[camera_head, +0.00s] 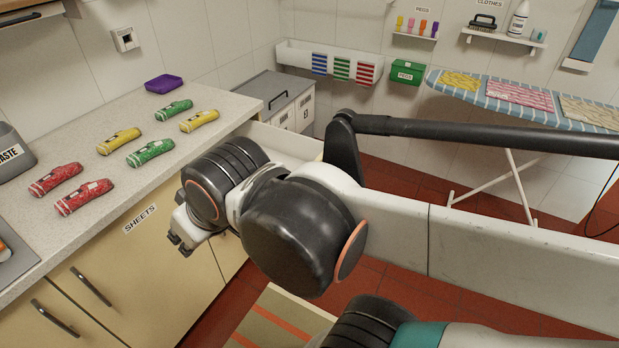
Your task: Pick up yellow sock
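Two yellow rolled socks lie on the speckled counter (215,100). One yellow sock (119,141) is left of the green socks, and the other yellow sock (199,121) is nearer the counter's right edge. My gripper (180,243) hangs in front of the counter's front edge, below and apart from the socks. It points down and to the left. Its fingers are small and partly hidden by my wrist, so I cannot tell whether they are open. I see no sock at its fingers.
Two green socks (151,153) and two red socks (84,197) lie near the yellow ones. A purple object (164,84) sits at the back of the counter. Cabinet doors (150,262) are below the counter.

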